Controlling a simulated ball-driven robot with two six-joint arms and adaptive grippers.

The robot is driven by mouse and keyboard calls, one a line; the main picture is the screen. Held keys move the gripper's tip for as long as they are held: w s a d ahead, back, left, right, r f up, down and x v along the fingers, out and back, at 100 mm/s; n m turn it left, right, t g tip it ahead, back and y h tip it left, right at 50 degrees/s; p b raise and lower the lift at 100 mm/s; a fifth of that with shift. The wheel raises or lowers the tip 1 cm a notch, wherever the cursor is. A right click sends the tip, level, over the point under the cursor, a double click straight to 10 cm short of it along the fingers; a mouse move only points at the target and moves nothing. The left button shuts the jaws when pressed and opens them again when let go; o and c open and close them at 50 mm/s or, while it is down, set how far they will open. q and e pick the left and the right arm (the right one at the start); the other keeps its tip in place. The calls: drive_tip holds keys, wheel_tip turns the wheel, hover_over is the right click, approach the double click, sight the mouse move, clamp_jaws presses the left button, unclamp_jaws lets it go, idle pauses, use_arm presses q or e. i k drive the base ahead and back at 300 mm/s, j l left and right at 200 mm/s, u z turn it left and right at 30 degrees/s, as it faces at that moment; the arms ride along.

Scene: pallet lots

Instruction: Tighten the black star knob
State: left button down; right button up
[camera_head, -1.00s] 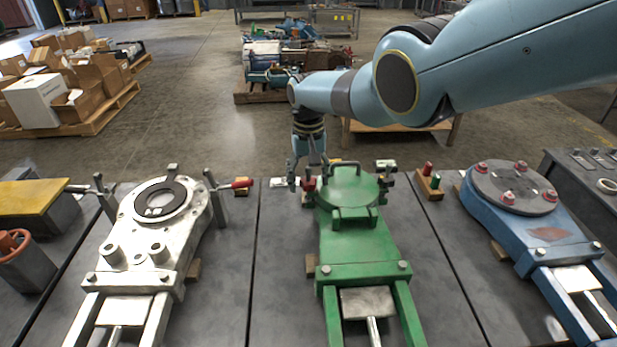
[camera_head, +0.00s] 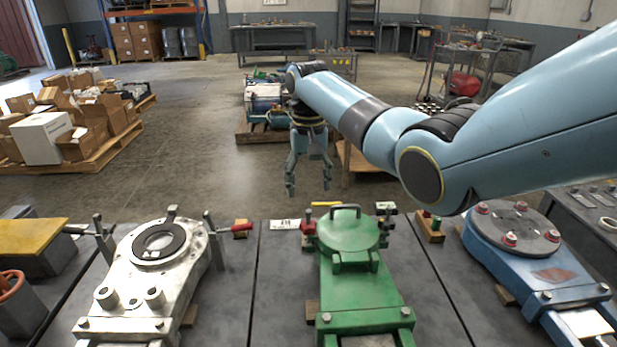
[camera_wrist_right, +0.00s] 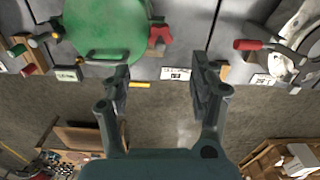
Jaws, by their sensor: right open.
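My right gripper (camera_head: 308,182) hangs open and empty behind the bench's far edge, above and beyond the green fixture (camera_head: 358,290). Its fingers (camera_wrist_right: 158,82) also show apart in the right wrist view, with nothing between them. A small dark knob (camera_head: 388,210), possibly the black star knob, is at the right side of the green round lid (camera_head: 347,230). It also shows beside the lid in the right wrist view (camera_wrist_right: 56,28); its star shape is too small to confirm. A red knob (camera_head: 308,226) is on the lid's left side. My left gripper is not in view.
A white fixture (camera_head: 150,280) stands left on the bench, with a red-handled clamp (camera_head: 236,229). A blue fixture (camera_head: 535,260) stands right, under my arm. Small white labels (camera_head: 284,225) lie along the far edge. Open floor and a loaded pallet (camera_head: 75,165) lie beyond.

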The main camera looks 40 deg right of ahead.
sight(384, 226)
drive_tip(key=k+l, duration=0.2)
drive_tip(key=k, duration=0.3)
drive_tip(key=k+l, duration=0.15)
drive_tip(key=k, duration=0.35)
